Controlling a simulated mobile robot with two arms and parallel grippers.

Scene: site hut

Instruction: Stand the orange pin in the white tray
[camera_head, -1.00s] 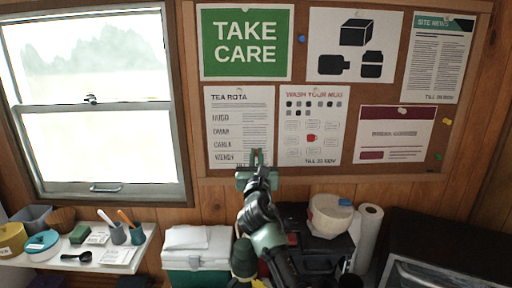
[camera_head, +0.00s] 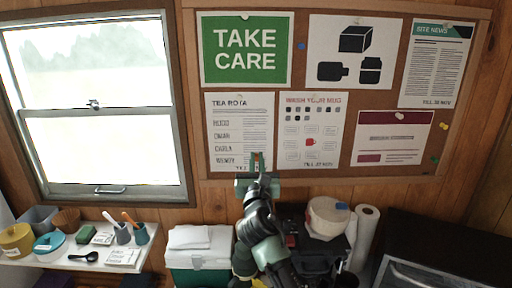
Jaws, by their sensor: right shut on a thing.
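My right gripper (camera_head: 257,161) is raised in front of the lower left part of the noticeboard, at the foot of the tea rota sheet. It is shut, and a small orange bit, the orange pin (camera_head: 257,157), shows between its fingertips. Most of the pin is hidden by the fingers. I cannot make out a white tray in this view. My left gripper is not in view.
The cork noticeboard (camera_head: 300,178) carries several sheets and pins. A white shelf (camera_head: 145,240) with tubs and cups stands at left. A green and white box (camera_head: 199,250), a round cream container (camera_head: 327,217) and a paper roll (camera_head: 364,235) stand below the board.

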